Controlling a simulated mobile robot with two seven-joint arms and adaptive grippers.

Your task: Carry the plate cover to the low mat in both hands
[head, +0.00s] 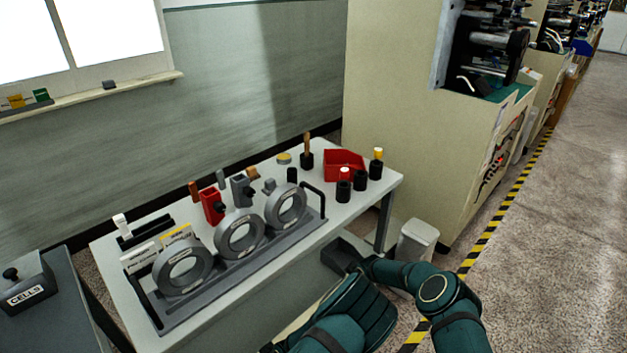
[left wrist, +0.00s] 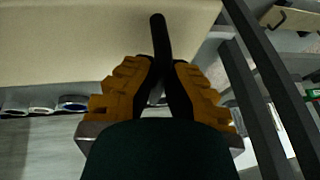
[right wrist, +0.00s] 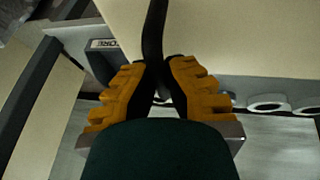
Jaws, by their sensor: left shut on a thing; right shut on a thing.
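The plate cover appears to be the broad beige panel in the left wrist view (left wrist: 90,45) and the right wrist view (right wrist: 230,35), with a black bar handle near each end. My left gripper (left wrist: 157,95) is shut on one handle. My right gripper (right wrist: 160,92) is shut on the other. I cannot make out the low mat in any view.
The worktable (head: 235,290) holds a grey plate with three rings, black cups and a red bin (head: 343,165). Machines line the right; the floor aisle (head: 560,220) is clear.

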